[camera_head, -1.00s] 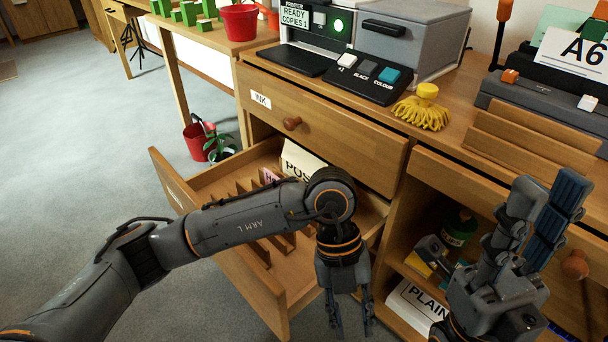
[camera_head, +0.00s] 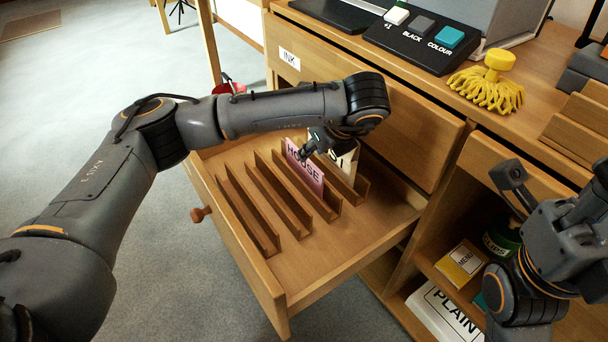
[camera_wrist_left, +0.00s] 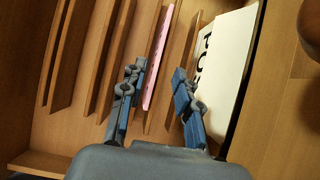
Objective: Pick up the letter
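A pink card reading HOUSE (camera_head: 305,173) stands on edge in a slot of the open wooden drawer (camera_head: 345,255). A cream card (camera_head: 347,160) stands just right of it, its lettering partly hidden; POS shows on it in the left wrist view (camera_wrist_left: 225,65). I cannot tell which card is the letter. My left gripper (camera_head: 308,150) is down at the pink card's top. In the left wrist view my left gripper (camera_wrist_left: 158,88) is open, with the pink card (camera_wrist_left: 158,60) between its fingers, nearer the left one. My right gripper is partly cut off at the right edge.
Wooden dividers (camera_head: 262,205) stand in the drawer left of the pink card. The desk above holds a button panel (camera_head: 425,38) and a yellow brush (camera_head: 490,85).

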